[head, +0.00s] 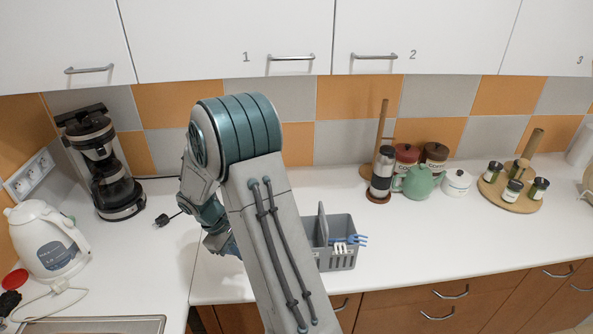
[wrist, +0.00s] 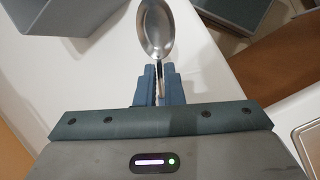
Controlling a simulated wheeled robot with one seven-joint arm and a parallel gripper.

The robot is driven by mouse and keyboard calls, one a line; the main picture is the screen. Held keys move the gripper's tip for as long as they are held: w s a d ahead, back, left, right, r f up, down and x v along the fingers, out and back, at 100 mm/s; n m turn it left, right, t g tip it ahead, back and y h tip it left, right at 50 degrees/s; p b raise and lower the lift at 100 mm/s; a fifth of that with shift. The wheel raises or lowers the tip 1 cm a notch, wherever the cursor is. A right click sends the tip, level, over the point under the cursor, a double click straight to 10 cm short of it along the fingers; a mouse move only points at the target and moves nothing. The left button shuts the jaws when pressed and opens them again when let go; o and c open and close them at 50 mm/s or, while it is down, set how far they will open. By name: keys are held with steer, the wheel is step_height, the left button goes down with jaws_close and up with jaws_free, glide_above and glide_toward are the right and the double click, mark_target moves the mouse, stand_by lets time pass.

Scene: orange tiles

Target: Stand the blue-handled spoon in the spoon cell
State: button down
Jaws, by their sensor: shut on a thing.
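A metal spoon (wrist: 155,30) is held in my gripper (wrist: 158,82) in the wrist view. Its shiny oval bowl points away from my jaws, and its neck runs between the two blue fingers. The handle is hidden, so its colour does not show. The grey cutlery caddy (head: 340,262) stands on the counter in the head view, partly hidden behind my arm. A blue fork-like end and white ones show at its right side, and a tall grey panel rises at its left.
A grey box wall (wrist: 75,20), likely the caddy, is at the wrist view's upper left, apart from the spoon. A kettle (head: 48,238) and coffee maker (head: 100,165) stand left. A teapot (head: 418,182) and jars stand back right. The counter right of the caddy is clear.

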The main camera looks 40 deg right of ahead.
steer(key=s+d+r+n+g+h, duration=0.15)
steer(key=d+r+n+h, duration=0.3)
steer(key=d+r, duration=0.5)
steer(key=s+d+r+n+g+h, duration=0.1)
steer(key=s+d+r+n+h, duration=0.4)
steer(key=r, duration=0.7)
step_height(320, 180, down, 16)
steer(key=w+m+b, duration=0.1)
steer(key=w+b, duration=0.1)
steer(key=b, duration=0.8)
steer(key=shift+d+f+h, duration=0.25)
steer(key=shift+h, duration=0.2)
steer(key=shift+m, duration=0.25)
steer(key=c, duration=1.5)
jaws_free()
steer(key=shift+w+a, duration=0.1)
steer(key=b+v, duration=0.2)
steer(key=v, duration=1.1)
steer(key=shift+a, duration=0.3)
